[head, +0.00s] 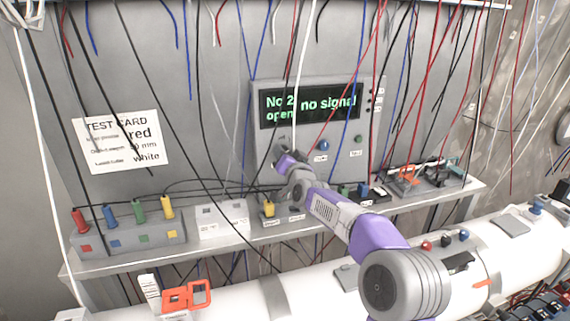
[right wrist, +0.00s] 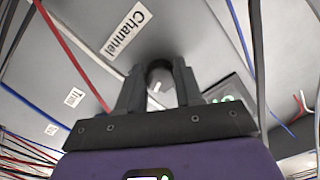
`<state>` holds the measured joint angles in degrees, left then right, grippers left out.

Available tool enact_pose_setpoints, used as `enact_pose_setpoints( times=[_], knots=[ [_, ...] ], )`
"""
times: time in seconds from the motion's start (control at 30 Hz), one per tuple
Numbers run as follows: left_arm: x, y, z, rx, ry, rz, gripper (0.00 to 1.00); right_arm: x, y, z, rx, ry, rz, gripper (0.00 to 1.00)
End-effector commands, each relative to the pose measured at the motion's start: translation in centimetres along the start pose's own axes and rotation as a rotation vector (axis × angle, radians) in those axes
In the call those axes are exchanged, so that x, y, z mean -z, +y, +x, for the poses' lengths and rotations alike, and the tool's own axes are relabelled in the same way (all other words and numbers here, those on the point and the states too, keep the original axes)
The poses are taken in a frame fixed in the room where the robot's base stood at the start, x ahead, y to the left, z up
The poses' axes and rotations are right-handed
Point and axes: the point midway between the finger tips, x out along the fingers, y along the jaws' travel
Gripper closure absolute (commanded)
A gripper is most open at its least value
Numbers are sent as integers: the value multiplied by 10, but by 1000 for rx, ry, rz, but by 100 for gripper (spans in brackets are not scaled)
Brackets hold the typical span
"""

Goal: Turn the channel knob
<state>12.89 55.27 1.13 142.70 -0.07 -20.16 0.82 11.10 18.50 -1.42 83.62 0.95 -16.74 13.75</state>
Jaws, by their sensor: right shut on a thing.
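The grey test unit (head: 263,100) stands upright on the shelf against the back wall. Its display (head: 310,103) reads "No 2 open" and "no signal" in green. My right gripper (head: 280,148) reaches the lower left of its face. In the right wrist view my right gripper (right wrist: 157,80) is shut on the dark round channel knob (right wrist: 160,72), one finger on each side, below the label "Channel" (right wrist: 125,30). A light mark shows on the knob's face. In the head view my gripper mostly hides the knob. My left gripper is not in view.
Blue (head: 323,145) and green (head: 358,139) knobs sit right of my gripper. Many loose wires hang across the unit. A box with coloured plugs (head: 125,238) and a white box (head: 222,222) stand on the shelf to the left. A white pipe (head: 240,298) runs in front.

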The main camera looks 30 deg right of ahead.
Motion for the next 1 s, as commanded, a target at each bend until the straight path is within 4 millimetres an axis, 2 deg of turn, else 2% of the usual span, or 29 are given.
enact_pose_setpoints(
  times=[0.1,0.4,0.93,0.97,1.0],
  knots=[
    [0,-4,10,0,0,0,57,-1,1,0,0,2,76,95],
    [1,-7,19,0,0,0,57,0,0,0,0,1,194,95],
    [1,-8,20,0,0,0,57,1,-1,0,0,1,217,95],
    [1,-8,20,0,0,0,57,1,-1,0,0,1,217,62],
    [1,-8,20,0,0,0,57,1,-1,0,0,1,217,55]
  ],
)
